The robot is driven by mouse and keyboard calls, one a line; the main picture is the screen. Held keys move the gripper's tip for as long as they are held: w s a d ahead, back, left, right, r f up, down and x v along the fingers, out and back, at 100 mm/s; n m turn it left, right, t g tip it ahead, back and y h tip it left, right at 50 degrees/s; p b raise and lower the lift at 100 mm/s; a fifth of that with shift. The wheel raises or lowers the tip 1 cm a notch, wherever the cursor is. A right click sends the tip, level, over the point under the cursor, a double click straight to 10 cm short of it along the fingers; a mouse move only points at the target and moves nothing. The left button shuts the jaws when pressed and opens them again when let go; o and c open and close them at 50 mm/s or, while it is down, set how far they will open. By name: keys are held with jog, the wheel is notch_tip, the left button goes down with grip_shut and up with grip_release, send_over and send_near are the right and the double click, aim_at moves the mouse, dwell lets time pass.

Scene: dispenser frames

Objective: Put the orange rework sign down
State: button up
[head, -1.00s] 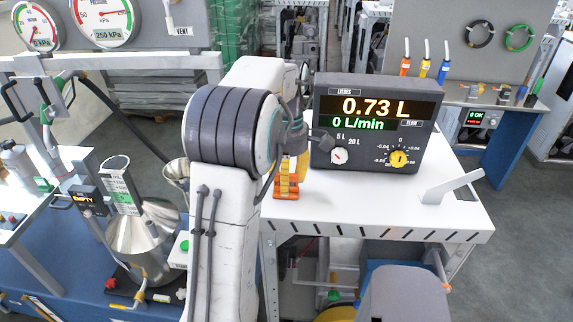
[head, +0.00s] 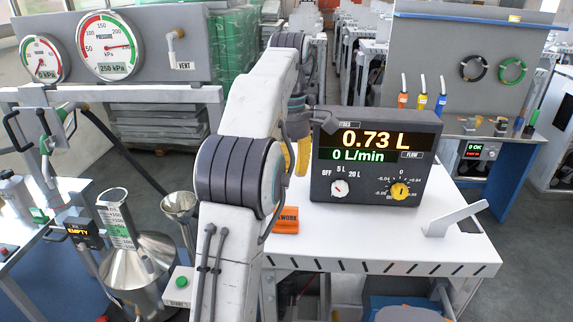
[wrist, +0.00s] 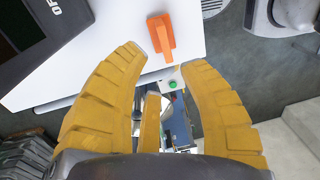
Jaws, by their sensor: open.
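The orange rework sign (head: 286,220) stands on the white table top, left of the black litre display, with part of its lettering showing and its left end hidden behind my arm. In the wrist view the orange sign (wrist: 161,37) is on the white surface beyond my fingertips, apart from them. My gripper (wrist: 163,72) is open with nothing between its yellow fingers. In the head view my gripper (head: 296,160) is raised above and behind the sign, partly hidden by my arm.
The black display box (head: 372,165) reads 0.73 L and stands close to my gripper. A white angled bracket (head: 455,218) is on the table's right side. The white table (head: 380,240) is bare between them. A steel jug (head: 140,262) and funnel stand at the left.

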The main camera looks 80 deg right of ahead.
jog(key=shift+r, duration=0.8)
jog(key=shift+w, duration=0.1)
jog(key=w+a+t+h, duration=0.1)
jog(key=w+a, duration=0.7)
jog(key=w, duration=0.3)
jog(key=w+a+h, duration=0.1)
jog(key=w+a, duration=0.6)
jog(key=w, duration=0.3)
jog(key=w+a+f+t, duration=0.1)
jog(key=w+a, duration=0.1)
jog(key=a, duration=0.4)
jog(key=w+a+f+t, duration=0.1)
jog(key=a+f, duration=0.1)
jog(key=a, duration=0.4)
jog(key=s+a+f+t, duration=0.1)
jog(key=s+a+f, duration=0.1)
jog(key=a+f, duration=0.2)
jog(key=s+a+f+t+y, duration=0.1)
jog(key=a+f, duration=0.3)
jog(key=a, duration=0.6)
jog(key=shift+s+m, duration=0.4)
jog(key=shift+s, duration=0.35)
jog(key=shift+f, duration=0.1)
